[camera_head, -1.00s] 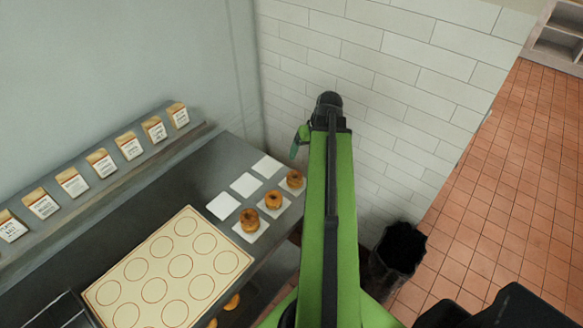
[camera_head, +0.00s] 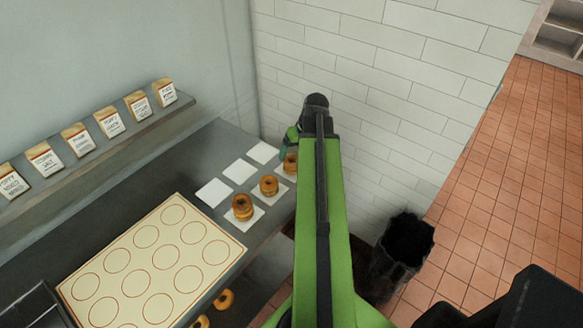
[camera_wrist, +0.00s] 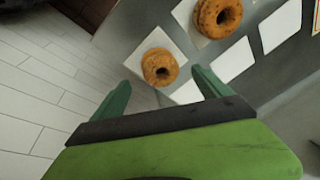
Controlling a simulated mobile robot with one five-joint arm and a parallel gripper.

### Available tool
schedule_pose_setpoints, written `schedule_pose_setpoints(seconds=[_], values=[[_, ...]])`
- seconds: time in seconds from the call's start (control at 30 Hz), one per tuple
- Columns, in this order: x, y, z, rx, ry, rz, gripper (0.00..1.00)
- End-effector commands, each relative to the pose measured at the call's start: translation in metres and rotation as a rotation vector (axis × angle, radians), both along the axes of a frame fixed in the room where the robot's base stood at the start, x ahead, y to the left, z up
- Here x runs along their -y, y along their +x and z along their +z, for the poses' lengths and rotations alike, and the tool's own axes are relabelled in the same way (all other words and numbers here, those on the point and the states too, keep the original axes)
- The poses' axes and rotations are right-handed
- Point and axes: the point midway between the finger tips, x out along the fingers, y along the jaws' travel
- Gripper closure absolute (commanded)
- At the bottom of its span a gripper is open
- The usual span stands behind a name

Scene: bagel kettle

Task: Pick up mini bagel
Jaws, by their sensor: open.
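Mini bagels sit on white square papers on the grey counter. In the head view they form a row: a near one (camera_head: 242,207), a middle one (camera_head: 269,185) and a far one (camera_head: 290,163) beside my arm. In the wrist view one bagel (camera_wrist: 160,67) lies on its paper just beyond the fingertips, between their lines. Another bagel (camera_wrist: 218,16) is at the top, seemingly stacked on one below. My gripper (camera_wrist: 159,84) is open and empty, its green fingers apart on either side of the closer bagel. In the head view my gripper (camera_head: 291,138) is partly hidden by the arm.
Empty white papers (camera_head: 240,171) lie beside the bagels. A cream mat with printed circles (camera_head: 155,262) covers the nearer counter. Labelled bags (camera_head: 110,121) line a wall shelf. Bagels (camera_head: 224,299) show below the counter edge. A tiled wall and dark bin (camera_head: 403,247) are right.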

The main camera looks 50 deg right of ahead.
Motion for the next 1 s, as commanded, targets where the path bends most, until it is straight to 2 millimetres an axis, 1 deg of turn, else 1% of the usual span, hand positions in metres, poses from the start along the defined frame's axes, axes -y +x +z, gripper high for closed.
schedule_pose_setpoints(seconds=[0.03, 0.23, 0.3, 0.5, 0.57, 1.0], values=[[0.001, 0.003, -0.011, 0.000, 0.000, 0.001, 0.13], [0.001, 0.015, -0.045, 0.000, 0.000, 0.001, 0.13], [0.001, 0.017, -0.049, 0.000, 0.000, 0.001, 0.13], [0.001, 0.017, -0.045, 0.000, 0.000, 0.000, 0.13], [0.001, 0.017, -0.045, 0.000, 0.000, 0.000, 0.19], [0.001, 0.016, -0.045, 0.000, 0.000, -0.001, 0.77]])
